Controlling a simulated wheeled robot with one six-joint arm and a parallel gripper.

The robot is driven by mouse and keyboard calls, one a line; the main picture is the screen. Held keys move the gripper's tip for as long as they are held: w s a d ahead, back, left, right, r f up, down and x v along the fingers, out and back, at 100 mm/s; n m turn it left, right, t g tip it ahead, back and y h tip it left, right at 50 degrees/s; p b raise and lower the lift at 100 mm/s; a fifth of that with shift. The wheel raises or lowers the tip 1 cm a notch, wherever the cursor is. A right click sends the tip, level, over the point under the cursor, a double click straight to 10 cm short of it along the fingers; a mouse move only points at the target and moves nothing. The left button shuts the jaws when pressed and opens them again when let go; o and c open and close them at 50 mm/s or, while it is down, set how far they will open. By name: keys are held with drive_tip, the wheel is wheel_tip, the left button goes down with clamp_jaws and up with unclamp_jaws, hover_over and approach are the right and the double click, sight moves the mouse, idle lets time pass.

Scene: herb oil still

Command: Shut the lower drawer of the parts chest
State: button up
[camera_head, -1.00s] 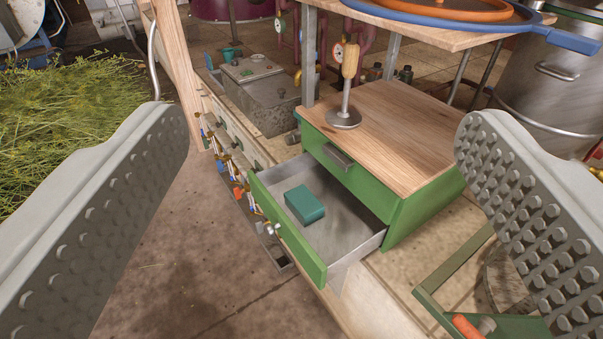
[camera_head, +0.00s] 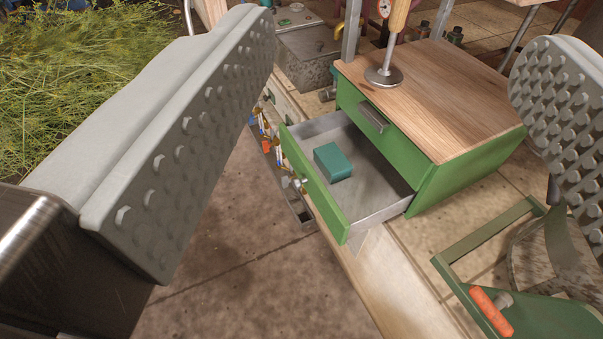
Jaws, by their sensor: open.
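The green parts chest (camera_head: 470,170) with a wooden top stands on the bench right of centre. Its lower drawer (camera_head: 385,203) is pulled out toward the lower left, with its green front (camera_head: 312,186) away from the chest body. A teal block (camera_head: 333,161) lies inside the drawer. The upper drawer (camera_head: 385,131) is closed and has a grey handle. My gripper (camera_head: 395,130) is open and empty, with its studded fingers wide apart at the left and right of the picture. The fingers appear nearer to the camera than the chest, and I see no contact with the drawer.
A tool with a wooden handle and round metal foot (camera_head: 384,76) stands on the chest top. A green frame with an orange grip (camera_head: 491,310) is at the lower right. Cut herbs (camera_head: 90,75) lie at the upper left. Open floor (camera_head: 245,275) lies before the drawer.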

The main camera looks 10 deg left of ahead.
drive_tip(key=w+f, duration=0.1)
drive_tip(key=w, duration=0.1)
drive_tip(key=w+a+f+g, duration=0.1)
drive_tip(key=w, duration=0.1)
drive_tip(key=w+a+f+n+g, duration=0.1)
drive_tip(key=w+f, duration=0.1)
drive_tip(key=shift+w+f+y, duration=0.1)
drive_tip(key=shift+w+y, duration=0.05)
drive_tip(key=shift+y, duration=0.15)
clamp_jaws()
drive_tip(key=w+a+f+n+g, duration=0.25)
drive_tip(key=w+a+f, duration=0.25)
drive_tip(key=w+f, duration=0.4)
drive_tip(key=n+g+h, duration=0.3)
drive_tip(key=g, duration=0.3)
approach(293, 154)
wheel_tip(293, 154, down, 4)
drive_tip(key=a, duration=0.2)
drive_tip(key=shift+w+d+r+m, duration=0.15)
drive_tip(key=shift+w+d+m, duration=0.1)
drive_tip(key=shift+w+d, duration=1.15)
